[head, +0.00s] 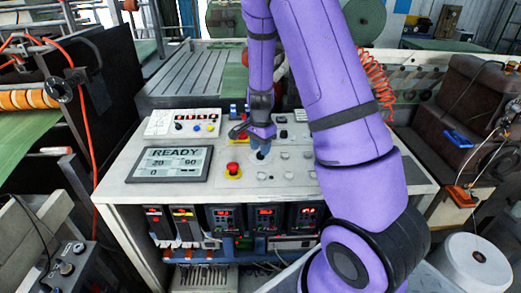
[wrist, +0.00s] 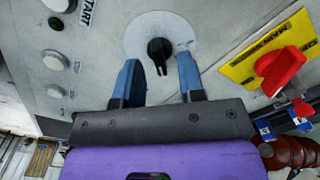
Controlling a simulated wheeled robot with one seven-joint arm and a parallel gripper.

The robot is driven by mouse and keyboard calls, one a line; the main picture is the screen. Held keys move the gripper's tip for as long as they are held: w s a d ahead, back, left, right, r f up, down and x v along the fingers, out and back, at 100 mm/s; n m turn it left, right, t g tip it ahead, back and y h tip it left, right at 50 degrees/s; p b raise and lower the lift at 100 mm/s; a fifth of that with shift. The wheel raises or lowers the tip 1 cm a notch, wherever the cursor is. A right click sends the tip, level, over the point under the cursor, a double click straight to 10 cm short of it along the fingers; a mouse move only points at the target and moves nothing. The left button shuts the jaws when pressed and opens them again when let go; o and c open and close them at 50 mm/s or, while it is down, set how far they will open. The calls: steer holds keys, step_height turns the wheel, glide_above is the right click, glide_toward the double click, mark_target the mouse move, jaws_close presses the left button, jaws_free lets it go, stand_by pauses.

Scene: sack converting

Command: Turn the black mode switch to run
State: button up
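The black mode switch (wrist: 160,50) sits on a round pale plate on the grey panel, in the wrist view. Its pointer end faces the gripper side of the picture. My gripper (wrist: 158,70) is open, with one blue finger to the left of the switch and one to the right. Gaps show between the fingers and the knob. In the head view my gripper (head: 262,148) reaches down over the console, and the knob itself is hidden or too small to tell. I cannot read a run mark near the switch.
A red rotary handle (wrist: 280,70) on a yellow plate stands to the right of the switch. Several pale buttons (wrist: 56,60) lie to the left, by a START label. In the head view a red button (head: 233,168) and a READY display (head: 170,164) are on the console.

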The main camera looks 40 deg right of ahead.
step_height(320, 180, up, 10)
steer(key=shift+f, duration=0.25)
stand_by(0.6)
steer(key=s+a+r+n+t+y, duration=0.1)
steer(key=s+a+r+n, duration=0.35)
steer(key=r, duration=0.35)
steer(key=s+a+r+n+t, duration=0.2)
steer(key=s+a+r+n, duration=0.15)
steer(key=s+r, duration=0.35)
steer(key=s+a+r+n+t, duration=0.1)
steer(key=s+a+r+n, duration=0.1)
steer(key=s, duration=0.5)
steer(key=s+a+r+n+t+h, duration=0.1)
steer(key=s+a+r+n, duration=0.2)
steer(key=s+r+n, duration=0.2)
steer(key=s+n, duration=0.1)
steer(key=s, duration=0.2)
steer(key=shift+c, duration=0.4)
